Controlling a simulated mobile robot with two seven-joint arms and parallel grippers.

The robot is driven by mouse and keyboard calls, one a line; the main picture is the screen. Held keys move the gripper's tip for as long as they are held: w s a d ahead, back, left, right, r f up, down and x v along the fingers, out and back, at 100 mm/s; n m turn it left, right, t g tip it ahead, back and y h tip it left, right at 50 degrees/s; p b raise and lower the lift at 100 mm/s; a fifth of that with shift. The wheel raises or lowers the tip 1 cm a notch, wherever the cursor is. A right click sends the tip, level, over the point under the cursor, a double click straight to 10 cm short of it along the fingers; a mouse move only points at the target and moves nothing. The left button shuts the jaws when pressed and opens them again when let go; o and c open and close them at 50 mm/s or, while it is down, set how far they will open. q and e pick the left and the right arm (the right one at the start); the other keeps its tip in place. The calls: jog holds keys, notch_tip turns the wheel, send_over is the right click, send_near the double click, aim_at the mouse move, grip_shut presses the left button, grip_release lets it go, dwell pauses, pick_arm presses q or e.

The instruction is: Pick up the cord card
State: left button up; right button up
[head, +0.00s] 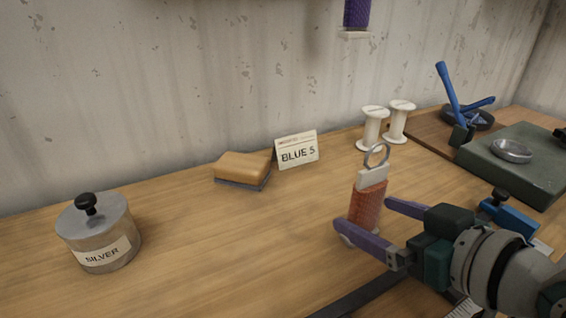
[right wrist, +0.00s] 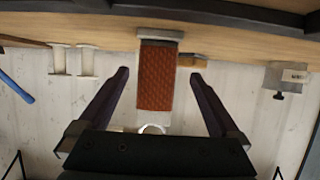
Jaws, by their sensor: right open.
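The cord card (head: 366,206) stands upright on the bench in the head view, a white card wound with orange-red cord and topped by a metal ring. In the right wrist view, the cord card (right wrist: 157,80) appears upside down, between the two fingers. My right gripper (head: 363,214) is open, its purple fingers reaching toward the card from the right. In the right wrist view, the fingers of my right gripper (right wrist: 160,75) lie one on each side of the card, with gaps showing on both sides. My left gripper is not in view.
Two white spools (head: 372,128) stand behind the card. A "BLUE 5" sign (head: 297,151) and a tan block (head: 242,167) sit to its left. A "SILVER" tin (head: 100,235) is far left. A green slab (head: 520,160) is at right. The bench between tin and card is clear.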

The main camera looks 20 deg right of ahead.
aim_at(352, 202)
jog(key=b+x, duration=0.1)
jog(key=x, duration=0.5)
jog(key=shift+d+r, duration=0.2)
jog(key=shift+d, duration=0.05)
jog(key=c, duration=1.5)
